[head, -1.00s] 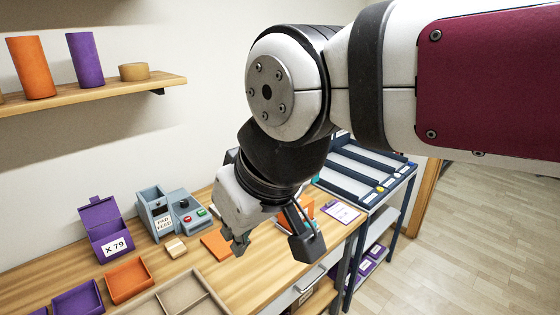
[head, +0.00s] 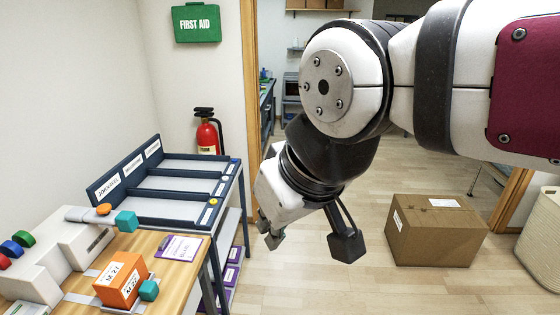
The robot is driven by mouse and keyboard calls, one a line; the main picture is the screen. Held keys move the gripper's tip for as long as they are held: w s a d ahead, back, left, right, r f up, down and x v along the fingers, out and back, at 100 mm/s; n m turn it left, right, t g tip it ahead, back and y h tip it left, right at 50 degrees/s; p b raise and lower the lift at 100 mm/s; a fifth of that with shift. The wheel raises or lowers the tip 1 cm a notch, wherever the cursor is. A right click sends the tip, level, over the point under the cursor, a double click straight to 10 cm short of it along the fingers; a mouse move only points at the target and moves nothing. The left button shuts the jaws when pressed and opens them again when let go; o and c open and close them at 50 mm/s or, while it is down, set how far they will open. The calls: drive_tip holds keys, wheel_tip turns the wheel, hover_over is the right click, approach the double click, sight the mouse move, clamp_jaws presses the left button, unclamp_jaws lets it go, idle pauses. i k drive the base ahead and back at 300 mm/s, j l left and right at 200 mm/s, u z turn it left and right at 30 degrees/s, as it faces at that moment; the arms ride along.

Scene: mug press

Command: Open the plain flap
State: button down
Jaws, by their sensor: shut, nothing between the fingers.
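I cannot pick out for certain a plain flap in this view. An orange box (head: 121,281) with white labels and a teal knob stands on the bench at the lower left. A white machine (head: 48,262) with coloured knobs and a grey arm ending in a teal block stands left of it, cut off by the picture edge.
A blue-framed sorting rack (head: 165,185) stands beyond the wooden bench (head: 178,272), which holds a purple clipboard (head: 180,247). A cardboard box (head: 434,231) sits on the floor at right, near a pale basket (head: 541,240). A fire extinguisher (head: 207,132) hangs behind the rack. Open floor lies below my gripper.

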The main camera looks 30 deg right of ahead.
sight(424, 218)
drive_tip(key=z, duration=2)
drive_tip(key=i+j+z, duration=0.1)
drive_tip(key=i+z, duration=0.2)
drive_tip(key=i+j, duration=0.35)
drive_tip(key=i, duration=0.2)
drive_tip(key=i+j+z, duration=0.1)
drive_tip(key=i+j, duration=0.2)
drive_tip(key=i, duration=0.25)
drive_tip(key=i+j, duration=0.35)
drive_tip(key=i, duration=0.2)
drive_tip(key=i+j+z, duration=0.1)
drive_tip(key=i+j, duration=0.3)
drive_tip(key=i, duration=0.15)
